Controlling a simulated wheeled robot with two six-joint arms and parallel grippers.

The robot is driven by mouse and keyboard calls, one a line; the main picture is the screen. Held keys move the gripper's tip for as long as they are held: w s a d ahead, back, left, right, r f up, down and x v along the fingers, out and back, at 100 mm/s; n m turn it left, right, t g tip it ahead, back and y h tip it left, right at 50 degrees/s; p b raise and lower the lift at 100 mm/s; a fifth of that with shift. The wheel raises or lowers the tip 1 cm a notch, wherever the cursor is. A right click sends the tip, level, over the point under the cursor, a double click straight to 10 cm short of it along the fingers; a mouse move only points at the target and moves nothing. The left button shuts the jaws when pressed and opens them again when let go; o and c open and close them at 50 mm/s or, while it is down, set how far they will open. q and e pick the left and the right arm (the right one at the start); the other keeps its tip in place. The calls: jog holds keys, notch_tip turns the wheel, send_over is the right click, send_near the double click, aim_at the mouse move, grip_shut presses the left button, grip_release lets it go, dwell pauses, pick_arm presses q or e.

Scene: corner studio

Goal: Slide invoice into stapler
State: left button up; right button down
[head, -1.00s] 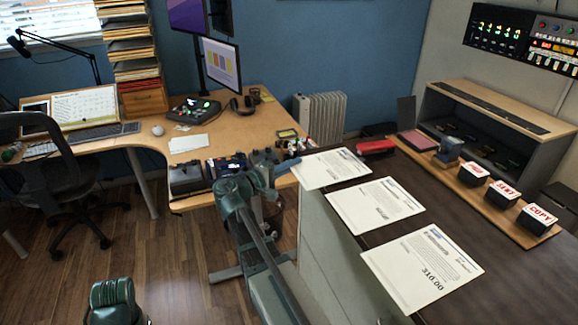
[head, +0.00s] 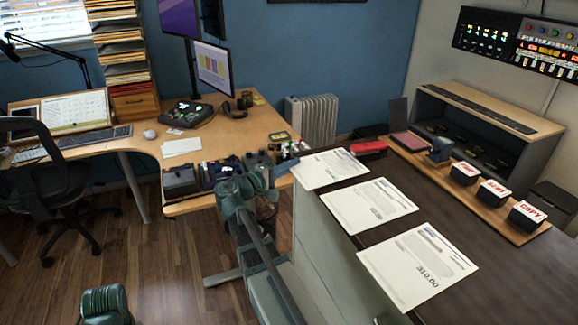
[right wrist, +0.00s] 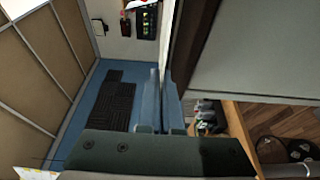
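Three printed white sheets lie in a row on the dark counter. The far sheet (head: 332,168), seemingly the invoice, has its left end at the counter's left edge. A red object (head: 369,149), seemingly the stapler, sits just behind it. My right gripper (head: 284,168) is at that sheet's left end. In the right wrist view its two blue-grey fingers (right wrist: 164,102) are close together. A thin pale strip, perhaps the sheet edge-on, runs ahead of them; I cannot tell whether they hold it. My left gripper is out of view.
The middle sheet (head: 368,206) and near sheet (head: 418,265) lie on the counter (head: 510,285). Stamps on a wooden board (head: 470,192) and a shelf unit (head: 490,115) line its right side. A wooden desk (head: 225,135) with devices stands at left.

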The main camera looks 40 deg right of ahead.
jog(key=c, duration=1.5)
grip_release()
jog(key=shift+d+r, duration=0.2)
jog(key=shift+d, duration=0.25)
jog(key=shift+c, duration=0.2)
jog(key=o, duration=0.5)
jog(key=shift+s, duration=0.15)
jog(key=shift+o, duration=0.2)
jog(key=shift+a, duration=0.1)
jog(key=a, duration=1.4)
jog(key=shift+a, duration=0.3)
